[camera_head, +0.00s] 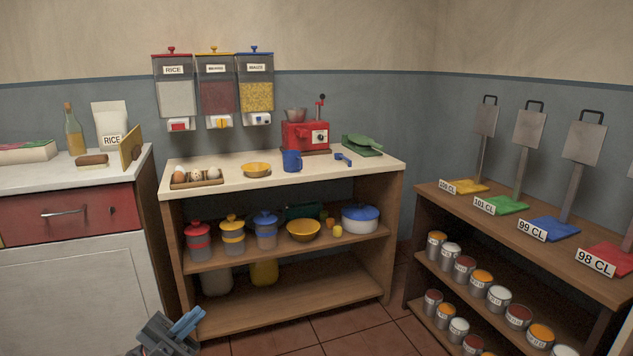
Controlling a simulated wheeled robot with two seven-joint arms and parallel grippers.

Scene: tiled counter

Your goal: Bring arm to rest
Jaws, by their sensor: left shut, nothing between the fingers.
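My left gripper (189,322) shows at the bottom edge, left of the middle, low in front of the wooden shelf unit (290,315). Its blue fingers are closed together with nothing between them. It appears apart from the shelf. Most of my left arm is cut off by the picture's lower edge. My right gripper is not in view.
A white cabinet (75,285) with a red drawer stands at the left. A wooden rack (460,210) with cans stands right. Tiled floor (365,335) between is clear.

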